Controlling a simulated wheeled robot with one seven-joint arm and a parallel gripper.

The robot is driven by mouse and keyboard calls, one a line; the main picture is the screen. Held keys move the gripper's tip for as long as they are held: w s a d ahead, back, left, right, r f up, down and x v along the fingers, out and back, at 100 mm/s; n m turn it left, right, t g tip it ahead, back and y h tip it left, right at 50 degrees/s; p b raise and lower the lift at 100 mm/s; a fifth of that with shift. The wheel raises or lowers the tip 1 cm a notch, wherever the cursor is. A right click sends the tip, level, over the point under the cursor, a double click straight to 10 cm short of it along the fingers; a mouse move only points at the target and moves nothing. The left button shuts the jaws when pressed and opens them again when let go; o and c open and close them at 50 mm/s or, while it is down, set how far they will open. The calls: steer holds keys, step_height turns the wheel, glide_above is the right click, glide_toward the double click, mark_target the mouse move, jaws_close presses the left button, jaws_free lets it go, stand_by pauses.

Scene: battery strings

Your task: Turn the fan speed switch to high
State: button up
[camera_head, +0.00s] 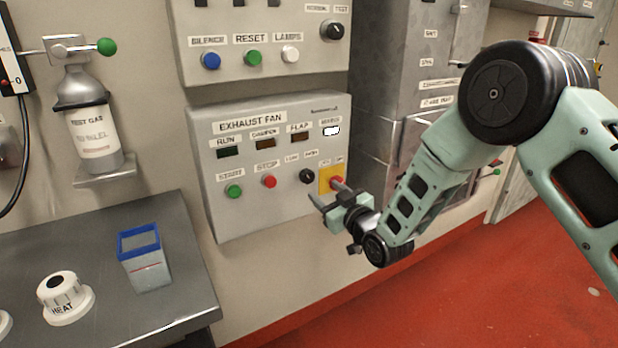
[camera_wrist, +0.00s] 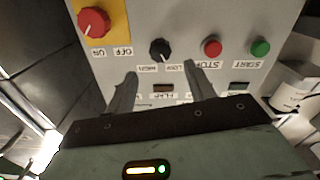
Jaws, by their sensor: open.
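The fan speed switch is a small black knob (camera_head: 307,176) in the lower row of the grey EXHAUST FAN panel (camera_head: 240,209), right of the red STOP button. In the wrist view, where the panel appears upside down, the black knob (camera_wrist: 160,49) sits ahead of and roughly between my fingertips, with small labels beside it. I cannot tell which label its pointer faces. My gripper (camera_head: 324,191) is open and empty, in front of the panel's lower right part. Its two fingers also show in the wrist view (camera_wrist: 160,70), apart from the knob.
A red rotary switch on a yellow plate (camera_head: 326,180) is close to my gripper, partly hidden by it. The green START (camera_head: 234,191) and red STOP (camera_head: 269,181) buttons are left of the knob. A steel bench (camera_head: 190,270) with a blue-rimmed container (camera_head: 146,262) stands lower left.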

mark_target(310, 179)
steer(key=x, duration=0.9)
steer(key=shift+p, duration=0.35)
steer(key=c, duration=1)
